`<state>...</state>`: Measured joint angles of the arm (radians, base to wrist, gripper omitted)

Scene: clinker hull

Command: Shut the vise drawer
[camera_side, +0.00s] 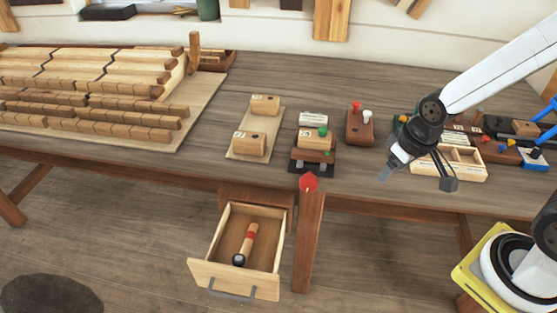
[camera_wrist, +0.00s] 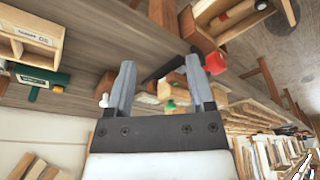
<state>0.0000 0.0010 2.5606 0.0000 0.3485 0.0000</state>
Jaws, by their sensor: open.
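A light wooden drawer (camera_side: 213,274) hangs open below the front edge of the workbench, with a grey bar handle (camera_side: 232,294) on its front panel. A round wooden tool (camera_side: 249,238) with a red band and dark end lies inside it. My gripper (camera_side: 417,178) is open and empty, above the bench's right part, well to the right of the drawer and higher. In the wrist view its two grey fingers (camera_wrist: 160,66) are apart, with nothing between them held. What looks like part of the drawer shows at that view's top edge.
Small blocks and a divided wooden tray (camera_side: 462,162) sit on the bench. Plank stacks (camera_side: 90,85) fill its left end. The floor before the drawer looks clear.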

